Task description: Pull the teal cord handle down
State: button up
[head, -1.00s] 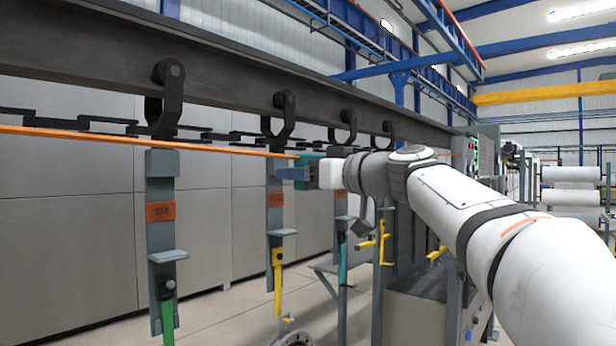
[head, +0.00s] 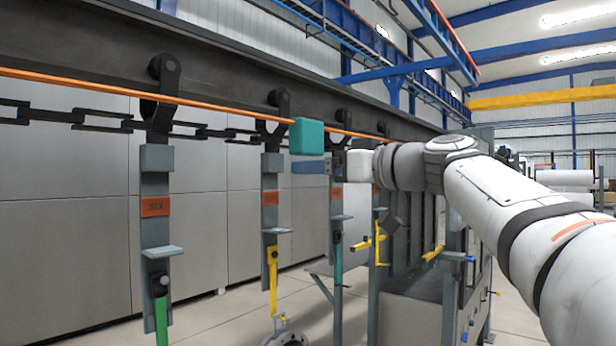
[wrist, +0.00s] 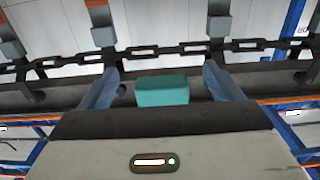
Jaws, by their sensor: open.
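The teal cord handle (head: 307,136) is a block on the taut orange cord (head: 221,110) along the conveyor beam. My gripper (head: 308,166) shows in the head view just below the handle, with its blue-grey fingers pointing left. In the wrist view the teal handle (wrist: 162,91) appears between the two fingers of my open gripper (wrist: 160,80), with space on both sides. It is not held. Whether anything touches it, I cannot tell.
Grey hangers (head: 155,190) with orange tags hang from trolleys under the dark beam (head: 100,55). A black chain (head: 95,120) runs behind the cord. A machine cabinet (head: 405,310) stands below my arm. Open floor shows between the hangers.

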jog(key=shift+v, duration=0.9)
